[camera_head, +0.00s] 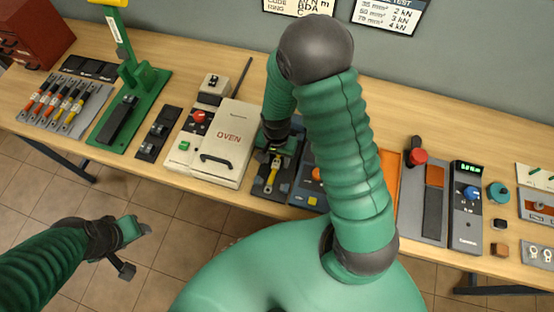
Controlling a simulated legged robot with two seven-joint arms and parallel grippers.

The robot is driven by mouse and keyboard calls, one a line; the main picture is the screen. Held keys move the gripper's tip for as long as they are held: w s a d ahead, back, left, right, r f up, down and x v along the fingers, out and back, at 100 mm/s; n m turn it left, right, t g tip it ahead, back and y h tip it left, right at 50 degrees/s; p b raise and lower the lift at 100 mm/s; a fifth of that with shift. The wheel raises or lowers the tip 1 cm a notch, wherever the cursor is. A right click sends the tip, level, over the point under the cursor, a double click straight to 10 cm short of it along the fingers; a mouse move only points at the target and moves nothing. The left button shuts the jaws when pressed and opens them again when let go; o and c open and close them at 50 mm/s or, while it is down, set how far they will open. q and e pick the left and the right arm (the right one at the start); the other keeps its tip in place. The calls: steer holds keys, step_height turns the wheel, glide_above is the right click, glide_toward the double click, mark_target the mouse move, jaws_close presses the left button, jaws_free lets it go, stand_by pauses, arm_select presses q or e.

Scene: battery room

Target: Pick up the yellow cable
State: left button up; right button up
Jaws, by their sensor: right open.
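A short yellow cable (272,173) lies on a dark fixture (261,187) near the front edge of the bench, right of the oven. My right arm reaches over the bench, and its gripper (275,150) is open just above the far end of this cable. The gripper hides that end, and I cannot tell whether it touches. More cables (58,105) with red, orange and yellow bodies lie side by side on a grey rack at the far left. My left gripper (139,248) is open and empty over the floor, in front of the bench.
The white oven (218,145) stands just left of the fixture. A green press (132,95) stands further left. Right of my arm are a grey device with a red knob (418,157) and a meter with a green display (467,190). The wooden bench (400,100) is bare along the back.

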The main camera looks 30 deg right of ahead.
steer(key=shift+f, duration=0.45)
steer(key=shift+w+f, duration=0.1)
jaws_close()
